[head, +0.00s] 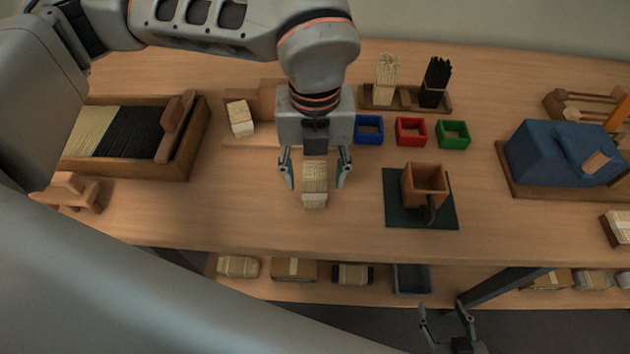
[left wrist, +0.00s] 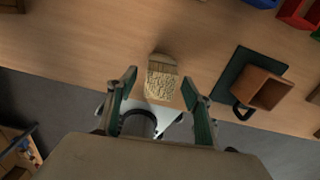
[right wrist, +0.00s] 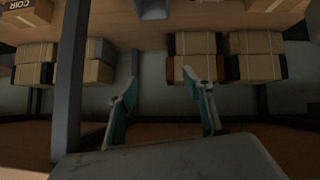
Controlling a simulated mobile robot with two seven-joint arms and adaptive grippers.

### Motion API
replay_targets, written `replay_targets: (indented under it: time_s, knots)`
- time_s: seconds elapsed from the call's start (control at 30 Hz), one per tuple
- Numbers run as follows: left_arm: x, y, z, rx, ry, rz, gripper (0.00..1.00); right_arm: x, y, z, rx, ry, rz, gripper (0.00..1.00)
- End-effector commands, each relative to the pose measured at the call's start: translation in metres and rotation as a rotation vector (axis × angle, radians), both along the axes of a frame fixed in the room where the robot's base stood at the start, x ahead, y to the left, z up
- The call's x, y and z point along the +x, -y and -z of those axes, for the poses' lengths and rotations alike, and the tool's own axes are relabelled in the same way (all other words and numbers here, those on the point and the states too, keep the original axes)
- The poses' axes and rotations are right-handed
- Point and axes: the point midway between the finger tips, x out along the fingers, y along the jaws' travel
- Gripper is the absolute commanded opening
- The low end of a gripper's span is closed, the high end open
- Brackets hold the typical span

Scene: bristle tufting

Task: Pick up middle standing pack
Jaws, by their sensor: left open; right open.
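A pale bristle pack (head: 314,186) with a light band stands on the table in the head view. My left gripper (head: 315,172) is open, with one finger on each side of this pack and gaps between. The left wrist view shows the same pack (left wrist: 162,84) between and just beyond the open fingers (left wrist: 160,92). Another pale pack (head: 240,118) leans at a wooden block to the left. Pale bristles (head: 387,72) and black bristles (head: 436,82) stand upright in a wooden holder at the back. My right gripper (head: 447,318) is open and empty, low in front of the table.
A wooden box (head: 424,184) with a handle sits on a dark green mat (head: 393,212) to the right. Blue (head: 369,130), red (head: 410,131) and green (head: 453,134) trays stand behind it. A bristle tray (head: 196,140) is at left.

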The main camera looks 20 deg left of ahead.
Motion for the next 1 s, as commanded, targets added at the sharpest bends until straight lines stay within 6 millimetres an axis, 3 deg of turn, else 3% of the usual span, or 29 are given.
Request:
replay_targets:
  time_s: [0.3,0.57,0.73,1.0]
  knots:
    - [0.001,-0.002,0.044,0.000,-0.004,0.001,0.51,0.001,0.001,0.003,-0.006,0.004,-0.002,0.50]
    - [0.002,-0.001,0.046,-0.001,0.001,0.001,0.51,0.004,0.002,0.001,-0.008,0.008,-0.001,0.50]
    - [0.002,-0.001,0.046,-0.001,0.001,0.001,0.08,0.004,0.002,0.001,-0.008,0.008,-0.001,0.50]
    - [0.002,-0.001,0.046,0.000,0.000,0.001,0.08,0.003,0.002,0.002,-0.007,0.007,-0.001,0.50]
